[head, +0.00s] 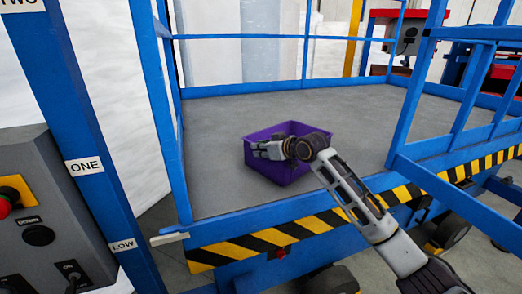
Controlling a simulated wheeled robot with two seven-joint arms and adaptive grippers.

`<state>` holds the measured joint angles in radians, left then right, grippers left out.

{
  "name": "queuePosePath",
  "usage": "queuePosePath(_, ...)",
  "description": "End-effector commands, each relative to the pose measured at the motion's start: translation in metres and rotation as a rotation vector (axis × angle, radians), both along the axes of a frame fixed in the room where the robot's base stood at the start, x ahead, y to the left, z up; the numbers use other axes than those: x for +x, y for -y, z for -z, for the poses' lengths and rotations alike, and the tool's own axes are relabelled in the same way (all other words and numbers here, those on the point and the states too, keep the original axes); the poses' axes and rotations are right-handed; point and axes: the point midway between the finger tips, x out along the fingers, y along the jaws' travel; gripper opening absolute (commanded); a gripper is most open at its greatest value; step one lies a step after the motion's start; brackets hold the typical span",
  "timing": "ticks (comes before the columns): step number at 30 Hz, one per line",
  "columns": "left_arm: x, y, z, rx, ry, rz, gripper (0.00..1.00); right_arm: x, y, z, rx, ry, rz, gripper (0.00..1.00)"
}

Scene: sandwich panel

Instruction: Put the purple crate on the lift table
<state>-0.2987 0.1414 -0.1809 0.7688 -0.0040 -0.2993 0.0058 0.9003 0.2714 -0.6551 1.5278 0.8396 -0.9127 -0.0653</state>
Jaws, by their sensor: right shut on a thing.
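The purple crate (292,172) is over the grey platform of the lift table (220,200), close to its front edge. It looks upright and appears to rest on the platform, though a small gap beneath it cannot be ruled out. My right arm reaches in from the lower right, over the striped front edge. My right gripper (262,149) is shut on the crate at its upper left part, and it hides part of the crate's inside and rim. My left gripper is not in view.
Blue rails (243,37) enclose the platform at the back and left. A blue post with level labels (85,140) and a grey control box (40,225) stand at left. A blue gate frame (425,90) stands at right. The platform behind the crate is clear.

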Motion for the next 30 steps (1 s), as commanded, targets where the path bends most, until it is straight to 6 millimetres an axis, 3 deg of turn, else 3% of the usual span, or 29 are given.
queuePosePath(8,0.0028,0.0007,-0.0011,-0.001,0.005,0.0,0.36,0.0002,0.0,-0.0011,0.001,0.007,-0.001,0.0)
queuePosePath(9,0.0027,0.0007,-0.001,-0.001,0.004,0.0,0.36,0.0001,0.0,0.0014,0.001,0.001,0.0,0.22)
queuePosePath(13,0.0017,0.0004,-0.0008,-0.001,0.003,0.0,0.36,0.0001,0.0,0.0012,0.001,0.001,0.0,0.38)
queuePosePath(30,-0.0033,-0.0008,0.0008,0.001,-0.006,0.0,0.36,-0.0038,0.0052,-0.0014,0.0,0.001,0.001,0.38)
